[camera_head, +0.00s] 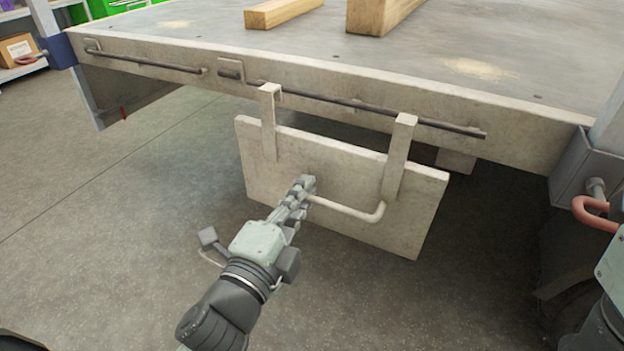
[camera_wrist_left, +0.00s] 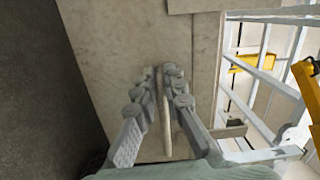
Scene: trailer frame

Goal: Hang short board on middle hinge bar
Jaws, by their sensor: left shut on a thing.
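The short board (camera_head: 340,190) is a pale flat panel with two hooked arms at its top and a bent rod handle (camera_head: 350,210) on its face. My left gripper (camera_head: 305,187) is shut on the handle's left part. In the left wrist view the fingers (camera_wrist_left: 160,85) close around the handle (camera_wrist_left: 165,125) against the board (camera_wrist_left: 125,50). The middle hinge bar (camera_head: 440,123) is a dark rod along the trailer's side edge. The left hook (camera_head: 269,105) and right hook (camera_head: 402,140) overlap the bar in the picture; I cannot tell whether they rest on it. My right gripper is out of view.
The trailer bed (camera_head: 480,45) carries two wooden beams (camera_head: 283,11). Another hinge bar (camera_head: 145,61) runs along the edge to the left. A post with a red hook (camera_head: 595,210) stands at the right. The floor (camera_head: 110,240) at left is clear.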

